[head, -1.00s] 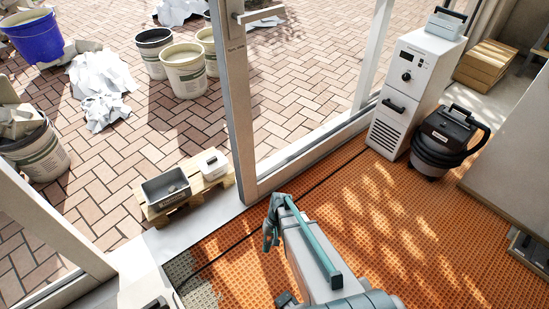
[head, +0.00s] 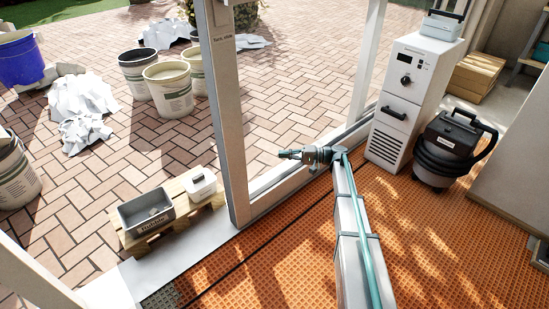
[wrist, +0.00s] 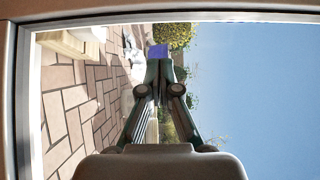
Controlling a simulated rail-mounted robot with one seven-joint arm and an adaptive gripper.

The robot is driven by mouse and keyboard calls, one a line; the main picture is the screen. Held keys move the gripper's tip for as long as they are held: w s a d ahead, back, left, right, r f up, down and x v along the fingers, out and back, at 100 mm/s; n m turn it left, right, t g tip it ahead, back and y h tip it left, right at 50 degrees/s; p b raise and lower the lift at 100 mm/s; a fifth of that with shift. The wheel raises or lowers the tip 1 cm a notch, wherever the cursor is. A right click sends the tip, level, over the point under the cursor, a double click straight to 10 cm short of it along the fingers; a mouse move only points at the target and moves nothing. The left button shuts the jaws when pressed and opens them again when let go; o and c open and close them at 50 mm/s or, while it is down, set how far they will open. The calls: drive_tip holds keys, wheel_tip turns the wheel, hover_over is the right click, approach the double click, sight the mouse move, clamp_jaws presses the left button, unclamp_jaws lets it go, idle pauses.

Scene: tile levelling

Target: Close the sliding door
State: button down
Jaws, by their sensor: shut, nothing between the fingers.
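The sliding door stands partly open, its upright grey stile (head: 226,125) in the middle of the head view, with a clear glass pane to its right. The open doorway lies to its left. The lower end of a handle plate (head: 222,14) shows at the top edge; the lever itself is out of view. My gripper (head: 281,154) is shut and empty, pointing left towards the stile from the glass side, with a gap in the picture. The wrist view shows the shut fingers (wrist: 159,52) and the brown door frame (wrist: 150,17) along the top and left; contact cannot be told.
A wooden pallet (head: 133,240) with a grey tub (head: 146,211) and a white box (head: 200,185) sits just outside the doorway. A white machine (head: 408,90) and a black vacuum (head: 447,150) stand at right. Orange matting (head: 415,235) covers the inside floor.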

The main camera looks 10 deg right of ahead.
drive_tip(key=b, duration=0.3)
approach(248, 154)
drive_tip(key=a, duration=0.2)
drive_tip(key=w+a, duration=0.1)
drive_tip(key=a, duration=0.1)
drive_tip(key=shift+s+a+r+b, duration=0.1)
drive_tip(key=shift+s+a+b, duration=0.3)
drive_tip(key=shift+a, duration=0.25)
drive_tip(key=shift+s+a+f+b, duration=0.1)
drive_tip(key=shift+s+a+b, duration=0.3)
drive_tip(key=shift+a, duration=0.25)
drive_tip(key=shift+s+a+r+b, duration=0.1)
drive_tip(key=shift+s+a+b, duration=0.25)
drive_tip(key=shift+a, duration=0.3)
